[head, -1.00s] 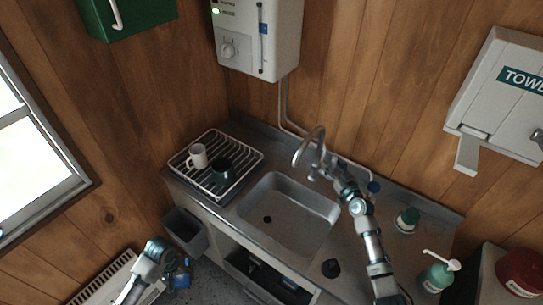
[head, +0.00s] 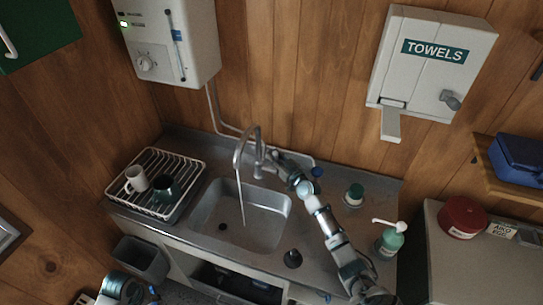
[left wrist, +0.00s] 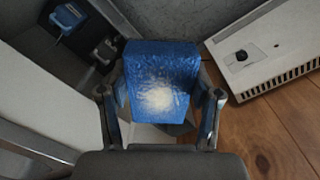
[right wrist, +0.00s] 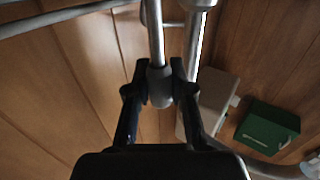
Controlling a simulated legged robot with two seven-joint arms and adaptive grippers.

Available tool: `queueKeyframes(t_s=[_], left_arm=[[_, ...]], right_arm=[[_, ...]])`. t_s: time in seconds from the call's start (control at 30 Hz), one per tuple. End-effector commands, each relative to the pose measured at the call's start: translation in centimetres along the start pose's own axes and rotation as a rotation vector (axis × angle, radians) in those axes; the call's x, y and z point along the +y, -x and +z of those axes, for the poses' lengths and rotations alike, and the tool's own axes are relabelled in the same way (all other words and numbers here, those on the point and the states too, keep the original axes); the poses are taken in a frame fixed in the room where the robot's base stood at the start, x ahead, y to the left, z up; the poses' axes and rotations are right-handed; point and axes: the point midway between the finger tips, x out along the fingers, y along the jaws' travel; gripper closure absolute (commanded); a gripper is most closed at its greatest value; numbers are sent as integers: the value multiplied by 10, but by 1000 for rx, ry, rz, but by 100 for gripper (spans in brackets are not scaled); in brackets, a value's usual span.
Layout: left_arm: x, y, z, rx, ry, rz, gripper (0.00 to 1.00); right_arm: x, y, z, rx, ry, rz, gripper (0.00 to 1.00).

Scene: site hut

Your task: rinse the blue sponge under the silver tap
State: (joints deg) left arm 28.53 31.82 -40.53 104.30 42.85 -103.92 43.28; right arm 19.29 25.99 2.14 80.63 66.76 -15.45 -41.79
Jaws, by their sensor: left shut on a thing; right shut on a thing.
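The blue sponge (left wrist: 160,65) has a pale patch on its face in the left wrist view. My left gripper (left wrist: 161,97) is shut on it, away from the sink at the lower left of the head view, where the sponge barely shows. The silver tap (head: 240,151) arches over the sink (head: 206,218), and a thin stream of water (head: 241,205) falls from its spout into the basin. My right gripper (head: 273,157) is at the tap's right side. In the right wrist view its fingers are shut on the tap's grey lever end (right wrist: 160,87).
A dish rack (head: 193,185) with a white mug (head: 136,179) and a dark green mug (head: 164,187) stands left of the sink. A pump bottle (head: 390,241) and a green-capped jar (head: 354,195) stand on the right. A grey bin (head: 140,260) is below the rack.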

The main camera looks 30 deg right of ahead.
Motion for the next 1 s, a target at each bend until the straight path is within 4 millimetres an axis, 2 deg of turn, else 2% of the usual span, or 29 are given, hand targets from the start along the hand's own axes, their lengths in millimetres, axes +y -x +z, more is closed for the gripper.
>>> queueKeyframes(t_s=[0.03,0.17,0.4,0.7,0.73,0.83,1.0], left_arm=[[1,1,0,1,-1,0,60],[0,-8,0,-1,-1,0,60],[-3,-42,2,-8,0,2,60],[0,-39,2,-7,0,0,60],[0,-39,2,-7,0,0,60],[0,-39,2,-7,0,0,60],[-1,-39,1,-8,0,1,60]], right_arm=[[-4,-2,-8,15,-7,-8,100],[-5,-1,-6,28,10,-5,100],[-12,5,-3,84,98,1,100],[-13,6,-8,94,105,-3,100],[-13,6,-8,94,105,-3,76],[-13,6,-8,93,104,-3,52],[-14,6,-6,89,105,-3,52]])
